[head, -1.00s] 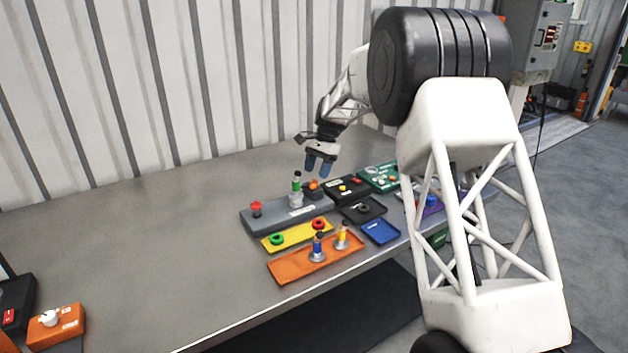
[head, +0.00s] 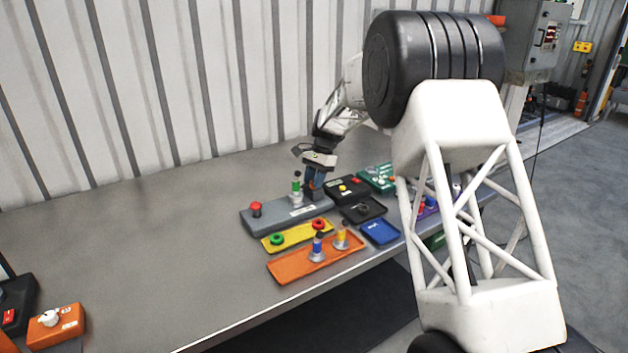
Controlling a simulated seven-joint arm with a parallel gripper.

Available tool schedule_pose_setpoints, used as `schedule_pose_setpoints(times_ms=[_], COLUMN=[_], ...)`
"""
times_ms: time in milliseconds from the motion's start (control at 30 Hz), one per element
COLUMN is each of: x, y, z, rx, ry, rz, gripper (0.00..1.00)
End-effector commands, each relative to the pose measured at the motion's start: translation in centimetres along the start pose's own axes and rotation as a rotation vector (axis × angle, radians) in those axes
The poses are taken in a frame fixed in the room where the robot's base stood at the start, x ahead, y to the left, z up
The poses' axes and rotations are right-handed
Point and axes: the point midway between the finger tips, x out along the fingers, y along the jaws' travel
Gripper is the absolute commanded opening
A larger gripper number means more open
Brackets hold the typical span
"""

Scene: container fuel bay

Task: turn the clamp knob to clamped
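My gripper (head: 314,192) points down with its blue fingers at the right end of a long grey panel (head: 275,217) on the bench. The fingers cover the spot of a small orange-red knob there, so I cannot tell whether they touch it or how it is turned. From this angle the finger gap is not clear. A green-banded peg (head: 296,187) stands upright just left of the fingers. A red knob (head: 255,208) sits at the panel's left end. A white knob (head: 49,318) sits on an orange box (head: 68,326) at the lower left. No clamp label is readable.
A yellow tray (head: 297,236) with green and red rings and an orange tray (head: 290,267) with two pegs lie in front. Black, blue (head: 380,232) and green (head: 379,180) units stand to the right. The bench's left middle (head: 150,240) is clear.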

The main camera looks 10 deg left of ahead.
Motion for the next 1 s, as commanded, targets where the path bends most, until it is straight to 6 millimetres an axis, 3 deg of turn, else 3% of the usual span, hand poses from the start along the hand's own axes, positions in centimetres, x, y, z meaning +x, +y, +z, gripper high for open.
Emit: schedule_pose_setpoints(times_ms=[467, 1000], x=[-0.03, -0.07], y=[-0.10, -0.18], z=[0.01, -0.02], rx=[-0.066, -0.383], ry=[0.000, 0.002], rz=[0.026, 0.158], gripper=[0.07, 0.07])
